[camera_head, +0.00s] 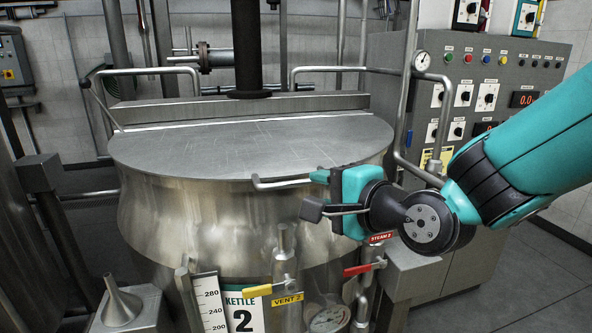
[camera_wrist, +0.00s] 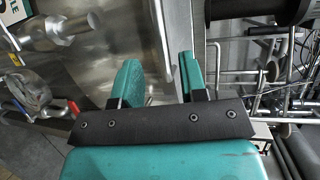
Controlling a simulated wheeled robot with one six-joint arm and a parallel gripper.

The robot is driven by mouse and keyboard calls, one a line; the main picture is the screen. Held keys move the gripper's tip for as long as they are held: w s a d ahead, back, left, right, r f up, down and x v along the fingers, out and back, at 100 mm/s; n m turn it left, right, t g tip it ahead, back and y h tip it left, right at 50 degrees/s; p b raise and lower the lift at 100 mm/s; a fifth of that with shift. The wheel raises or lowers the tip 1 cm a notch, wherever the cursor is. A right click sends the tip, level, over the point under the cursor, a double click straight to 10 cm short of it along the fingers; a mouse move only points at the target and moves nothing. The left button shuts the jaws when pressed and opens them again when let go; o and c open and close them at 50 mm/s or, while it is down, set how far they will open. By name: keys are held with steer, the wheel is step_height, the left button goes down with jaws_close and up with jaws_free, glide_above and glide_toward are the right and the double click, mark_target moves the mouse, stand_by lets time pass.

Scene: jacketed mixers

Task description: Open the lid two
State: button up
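The kettle marked 2 (camera_head: 215,225) stands upright, a round steel vessel with its flat lid (camera_head: 250,145) lying shut on top. A bent steel bar handle (camera_head: 280,184) sticks out at the lid's front edge. My gripper (camera_head: 318,192) is at the right end of this handle, just in front of the rim. In the wrist view its two teal fingers (camera_wrist: 160,80) stand apart, with a bright steel bar showing beyond and between them. I cannot tell whether either finger touches the handle.
A control cabinet (camera_head: 480,150) stands at the right. Bent pipe rails (camera_head: 150,71) run behind the lid. A steel funnel (camera_head: 121,306) sits at front left.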

mark_target(298, 184)
steer(key=p+x, duration=0.2)
steer(key=x, duration=0.5)
steer(key=shift+w, duration=0.1)
jaws_close()
